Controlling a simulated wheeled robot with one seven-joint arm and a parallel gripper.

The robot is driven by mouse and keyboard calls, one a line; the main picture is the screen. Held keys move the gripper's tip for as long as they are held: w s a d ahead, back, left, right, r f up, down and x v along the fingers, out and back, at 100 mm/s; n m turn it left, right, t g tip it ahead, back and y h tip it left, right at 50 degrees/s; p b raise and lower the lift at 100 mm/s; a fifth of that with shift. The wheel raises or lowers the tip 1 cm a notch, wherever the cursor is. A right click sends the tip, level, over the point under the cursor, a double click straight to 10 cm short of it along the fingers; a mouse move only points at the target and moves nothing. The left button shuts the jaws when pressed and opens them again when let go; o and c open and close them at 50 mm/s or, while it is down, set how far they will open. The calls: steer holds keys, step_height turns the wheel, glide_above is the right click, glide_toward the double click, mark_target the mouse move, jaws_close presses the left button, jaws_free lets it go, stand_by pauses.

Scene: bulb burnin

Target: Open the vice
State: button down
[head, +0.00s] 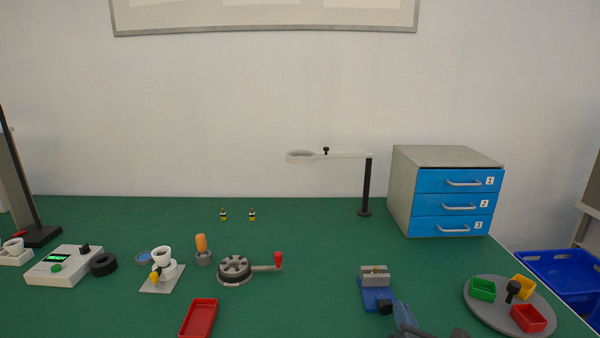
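The vice (372,296) stands on the green table right of centre, near the front, with a blue body and grey jaws (375,281) on top. A small brass-coloured bit shows at the top of the jaws; whether they grip something is too small to tell. A black knob (385,307) sits at the vice's near end. My gripper (430,334) seems to be the dark shape at the bottom edge, just near and right of the knob, mostly cut off. A blue-grey piece beside the knob may be part of my arm. The fingertips are not clear, nor is contact with the knob.
A round grey turntable (483,309) with green, yellow and red bins stands to the right. A red tray (199,318) and a crank wheel (235,270) lie left. A magnifier stand (367,190) and blue drawers (455,204) stand behind. The table between vice and drawers is clear.

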steer(key=shift+w+a+r, duration=0.3)
steer(key=shift+w+a, duration=0.05)
steer(key=shift+w, duration=0.05)
steer(key=shift+a+b, duration=0.1)
steer(key=shift+b, duration=0.25)
steer(key=shift+a+r+b, duration=0.65)
steer(key=shift+a+r, duration=0.15)
steer(key=shift+a, duration=0.2)
steer(key=shift+a+r, duration=0.1)
steer(key=shift+r, duration=0.05)
steer(key=shift+w+d+r+p, duration=0.1)
steer(key=shift+d+r+p, duration=0.15)
steer(key=shift+p, duration=0.25)
steer(key=shift+s+p, duration=0.35)
steer(key=shift+s, duration=0.15)
steer(key=shift+s+d+f+p, duration=0.1)
steer(key=shift+s+f+p, duration=0.05)
steer(key=shift+s, duration=0.7)
steer(key=shift+s+d+f+p, duration=0.15)
steer(key=shift+s+f+p, duration=0.05)
steer(key=shift+s, duration=0.65)
steer(key=shift+s+d+f+p, duration=0.1)
steer(key=shift+s+f+p, duration=0.05)
steer(key=shift+s, duration=0.7)
